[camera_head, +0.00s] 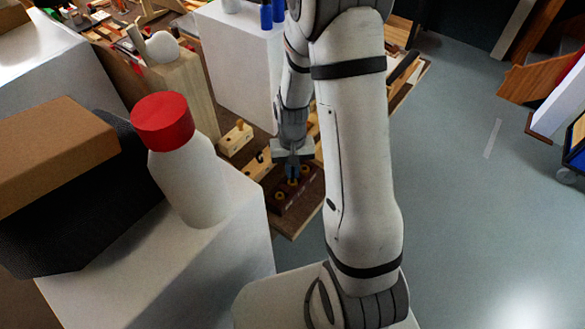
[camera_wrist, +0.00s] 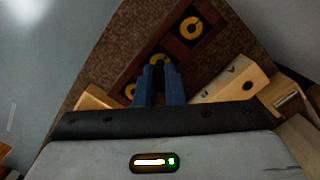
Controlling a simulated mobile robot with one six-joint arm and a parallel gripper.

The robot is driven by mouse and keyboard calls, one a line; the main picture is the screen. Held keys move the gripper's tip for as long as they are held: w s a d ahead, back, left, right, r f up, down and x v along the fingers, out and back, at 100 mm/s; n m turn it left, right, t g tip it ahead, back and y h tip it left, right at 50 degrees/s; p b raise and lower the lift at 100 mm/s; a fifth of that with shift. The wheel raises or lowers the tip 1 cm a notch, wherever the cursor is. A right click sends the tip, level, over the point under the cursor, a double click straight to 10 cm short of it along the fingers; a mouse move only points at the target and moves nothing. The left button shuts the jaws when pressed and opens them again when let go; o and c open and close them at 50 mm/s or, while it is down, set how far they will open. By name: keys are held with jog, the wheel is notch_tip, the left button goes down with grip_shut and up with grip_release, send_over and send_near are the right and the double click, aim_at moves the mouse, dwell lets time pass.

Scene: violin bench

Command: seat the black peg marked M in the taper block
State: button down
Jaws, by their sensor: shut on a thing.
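The taper block (camera_head: 302,199) is a dark red-brown block on the bench with a row of brass-coloured rings. In the wrist view, the block (camera_wrist: 147,47) runs diagonally behind my fingertips, and three rings show. My gripper (camera_head: 292,178) points down over the block. In the wrist view, my gripper's blue-grey fingers (camera_wrist: 159,72) are close together at the middle ring. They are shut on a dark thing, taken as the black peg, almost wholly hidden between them. No letter M is readable, and I cannot tell how deep the peg sits.
Light wooden blocks (camera_wrist: 238,92) lie close beside the taper block. A white bottle with a red cap (camera_head: 165,122) stands on a white stand (camera_head: 245,225) to the left. Blue bottles (camera_head: 266,16) stand on a white box behind. Open floor (camera_head: 460,130) lies to the right.

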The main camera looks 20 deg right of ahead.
jog(key=shift+f+b, duration=0.95)
jog(key=shift+f, duration=0.3)
jog(key=c, duration=1.5)
grip_release()
jog(key=shift+r, duration=0.1)
jog(key=shift+o, duration=0.2)
jog(key=r, duration=0.7)
jog(key=shift+w, duration=0.4)
jog(key=shift+d+r, duration=0.1)
jog(key=shift+r, duration=0.3)
